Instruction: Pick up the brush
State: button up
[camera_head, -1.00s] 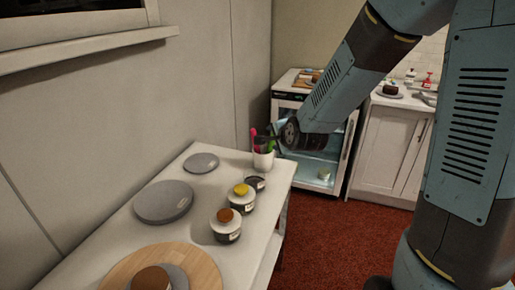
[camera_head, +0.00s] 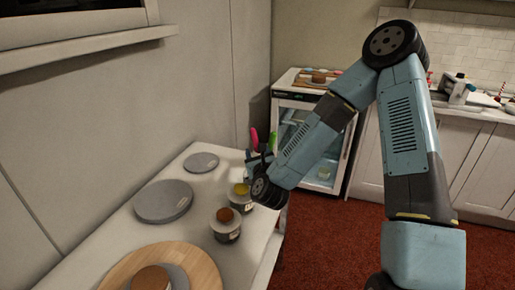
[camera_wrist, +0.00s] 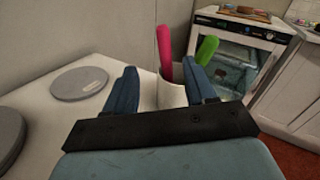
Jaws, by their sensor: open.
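A white cup (camera_wrist: 172,94) stands near the far end of the white table and holds a pink-handled utensil (camera_wrist: 164,48) and a green-handled one (camera_wrist: 207,48). Both handles point up; their lower ends are inside the cup, so I cannot tell which is the brush. In the head view the pink handle (camera_head: 254,138) and green handle (camera_head: 273,143) show above my gripper (camera_head: 258,157), which hides most of the cup. In the wrist view my gripper (camera_wrist: 159,64) is open and empty, its fingers pointing toward the cup, which appears between them.
Grey turntables (camera_head: 163,201) and a wooden board (camera_head: 205,263) with a brown cake lie on the table (camera_head: 245,255). A yellow-topped jar (camera_head: 241,189) and a brown-topped jar (camera_head: 226,223) stand close to my gripper. A wall borders the left. A glass-fronted appliance (camera_head: 320,148) stands beyond.

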aim_at(254, 135)
jog(key=shift+m+h, duration=0.3)
jog(key=shift+m, duration=0.3)
jog(key=w, duration=0.4)
jog(key=w+a, duration=0.1)
jog(key=w, duration=0.8)
jog(key=shift+w+a+f, duration=0.15)
jog(key=shift+w+a, duration=0.05)
jog(key=shift+w, duration=0.1)
grip_shut()
